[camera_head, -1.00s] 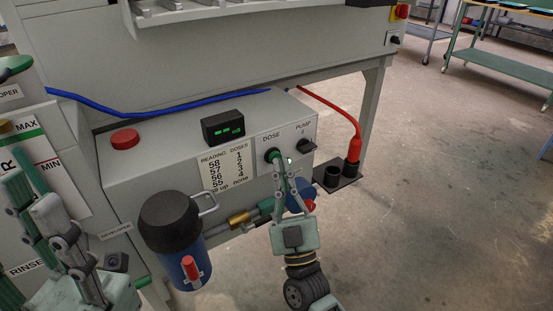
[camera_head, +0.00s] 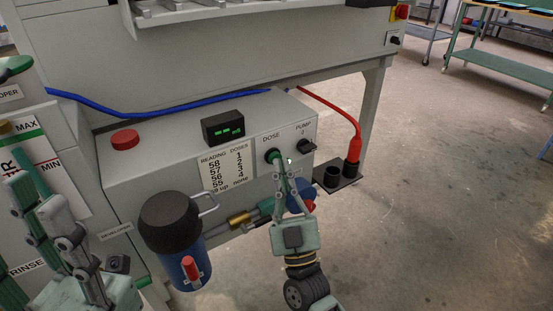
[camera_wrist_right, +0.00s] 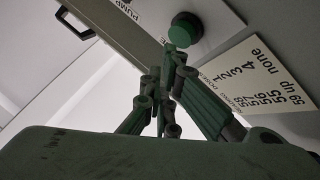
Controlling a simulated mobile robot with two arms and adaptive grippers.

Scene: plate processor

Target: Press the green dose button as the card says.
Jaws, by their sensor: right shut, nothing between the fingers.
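The green dose button (camera_head: 272,155) sits under the word DOSE on the grey box's front; it also shows in the right wrist view (camera_wrist_right: 186,29). My right gripper (camera_head: 282,164) is shut and empty, its fingertips right at the button; contact cannot be told. The fingertips also show in the right wrist view (camera_wrist_right: 172,58), just below the button. The card (camera_head: 227,168) lists readings 58, 57, 56, 55 against doses 1, 2, 3, 4, and 59 up as none. The black display (camera_head: 223,128) shows green digits too small to read. My left gripper (camera_head: 37,192) is open at the left.
A red button (camera_head: 125,139) is on the box top. A PUMP knob (camera_head: 308,146) is right of the dose button. A black-lidded blue canister (camera_head: 170,225) and pipework stand below. A red hose (camera_head: 335,110) runs at the right, with open floor beyond.

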